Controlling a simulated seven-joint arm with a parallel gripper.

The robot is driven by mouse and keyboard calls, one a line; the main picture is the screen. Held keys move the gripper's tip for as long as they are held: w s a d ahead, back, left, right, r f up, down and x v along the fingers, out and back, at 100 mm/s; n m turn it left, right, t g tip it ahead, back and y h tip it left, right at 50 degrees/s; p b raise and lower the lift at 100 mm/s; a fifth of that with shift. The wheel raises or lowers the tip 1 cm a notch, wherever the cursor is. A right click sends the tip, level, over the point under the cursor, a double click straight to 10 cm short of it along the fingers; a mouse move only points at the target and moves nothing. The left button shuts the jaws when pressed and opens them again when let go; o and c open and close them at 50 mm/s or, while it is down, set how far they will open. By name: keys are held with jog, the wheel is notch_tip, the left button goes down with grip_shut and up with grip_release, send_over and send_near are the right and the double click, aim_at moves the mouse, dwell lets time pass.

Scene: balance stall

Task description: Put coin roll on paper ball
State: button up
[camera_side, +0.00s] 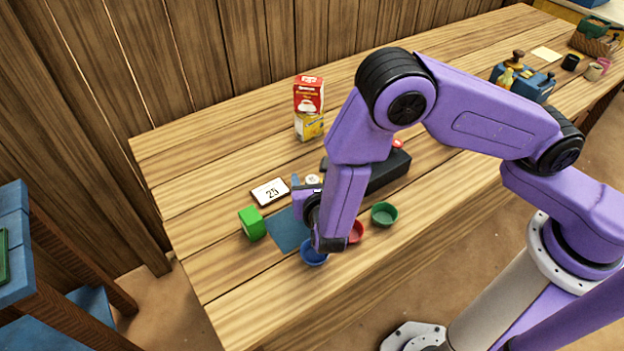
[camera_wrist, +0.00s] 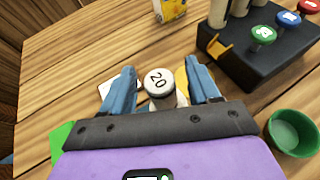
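My gripper (camera_wrist: 161,80) has its two blue fingers apart, one on each side of a pale cylinder (camera_wrist: 159,84) marked "20" on its round white top. Gaps show between the cylinder and both fingers. The cylinder may be the coin roll; I cannot confirm it. In the side view my gripper (camera_side: 305,187) is low over the table, and the round white top (camera_side: 312,180) shows beside it. A yellow thing (camera_wrist: 181,80) is mostly hidden behind the right finger in the wrist view. I cannot make out a paper ball in either view.
A black block (camera_side: 388,172) with numbered coloured knobs stands close by. A card marked "25" (camera_side: 270,191), a green cube (camera_side: 252,223), a blue mat (camera_side: 286,230), and blue (camera_side: 313,255), red (camera_side: 356,232) and green (camera_side: 384,214) bowls are near. Cartons (camera_side: 309,100) stand behind.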

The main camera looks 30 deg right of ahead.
jog(key=shift+r, duration=0.1)
jog(key=shift+s+a+r, duration=0.15)
jog(key=shift+s, duration=0.1)
jog(key=v, duration=1.1)
jog(key=shift+s, duration=0.2)
jog(key=s+d+r+m+g, duration=0.25)
jog(key=d+r+m, duration=0.2)
jog(key=d, duration=0.25)
jog(key=s+d+r+m+g, duration=0.1)
jog(key=d+r+m+g, duration=0.3)
jog(key=d, duration=0.3)
jog(key=s+d+r+m+g+y, duration=0.4)
jog(key=s+d+m, duration=0.5)
jog(key=s, duration=0.3)
jog(key=shift+s+d+m+g+y, duration=0.2)
jog(key=shift+m+g+y, duration=0.15)
jog(key=shift+g+y, duration=0.55)
jog(key=shift+w+r+t, duration=0.1)
jog(key=shift+t, duration=0.15)
